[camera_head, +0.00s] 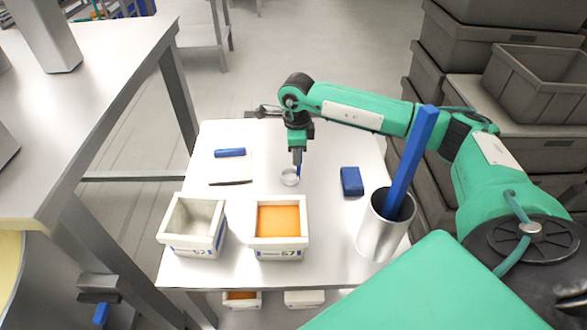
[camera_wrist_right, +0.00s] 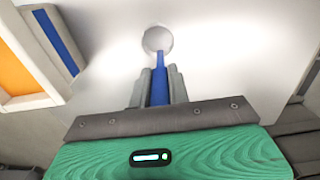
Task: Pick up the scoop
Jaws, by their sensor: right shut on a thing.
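The scoop (camera_head: 289,177) has a small, round pale bowl and a blue handle. It is at the middle of the white table, behind the orange-filled box. My right gripper (camera_head: 298,160) points down from above with its fingers around the handle. In the right wrist view the two grey fingers (camera_wrist_right: 160,85) are shut on the blue handle, and the scoop's bowl (camera_wrist_right: 157,39) sticks out beyond them. I cannot tell whether the bowl touches the table. My left gripper is not in view.
An empty white box (camera_head: 192,224) and an orange-filled box (camera_head: 279,244) stand in front. A metal cup (camera_head: 382,235) holding a tall blue bar stands front right, near a blue block (camera_head: 351,181). A blue-handled flat tool (camera_head: 230,153) lies left. Grey crates (camera_head: 540,75) are stacked right.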

